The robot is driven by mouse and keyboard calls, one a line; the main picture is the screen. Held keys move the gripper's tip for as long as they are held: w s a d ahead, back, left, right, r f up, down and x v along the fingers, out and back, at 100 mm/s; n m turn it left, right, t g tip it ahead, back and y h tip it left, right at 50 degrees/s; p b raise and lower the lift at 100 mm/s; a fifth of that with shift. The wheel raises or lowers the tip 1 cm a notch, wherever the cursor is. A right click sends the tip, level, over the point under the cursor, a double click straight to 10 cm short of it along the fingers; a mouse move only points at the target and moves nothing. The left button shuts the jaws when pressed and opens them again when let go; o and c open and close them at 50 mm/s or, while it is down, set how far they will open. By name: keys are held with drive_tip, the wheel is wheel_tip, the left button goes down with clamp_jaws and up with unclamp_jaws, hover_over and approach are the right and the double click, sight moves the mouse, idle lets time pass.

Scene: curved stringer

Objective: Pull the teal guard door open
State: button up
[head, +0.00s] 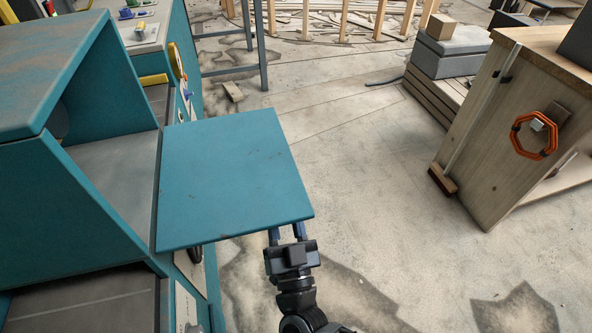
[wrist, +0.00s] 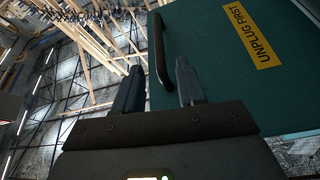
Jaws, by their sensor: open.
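The teal guard door (head: 235,180) juts out from the teal machine housing (head: 60,65), and a grey interior shows behind its left edge. My gripper (head: 287,233) is at the door's near right corner, its fingertips partly hidden by the edge. In the wrist view the door (wrist: 225,90) fills the right side, with a black bar handle (wrist: 159,50) along its left edge. My open gripper (wrist: 157,75) has one finger on each side of the handle's lower end in the picture. I cannot tell whether either finger touches it.
A yellow "UNPLUG FIRST" label (wrist: 248,32) is on the door's face. A wooden cabinet (head: 500,120) with an orange ring stands at the right. A blue metal frame (head: 260,45) stands behind. The floor between door and cabinet is mostly clear.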

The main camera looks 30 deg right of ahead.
sight(278, 180)
drive_tip(key=x, duration=0.7)
drive_tip(key=shift+w+d+r+p, duration=0.15)
drive_tip(key=shift+w+p, duration=0.05)
drive_tip(key=shift+p, duration=0.2)
clamp_jaws()
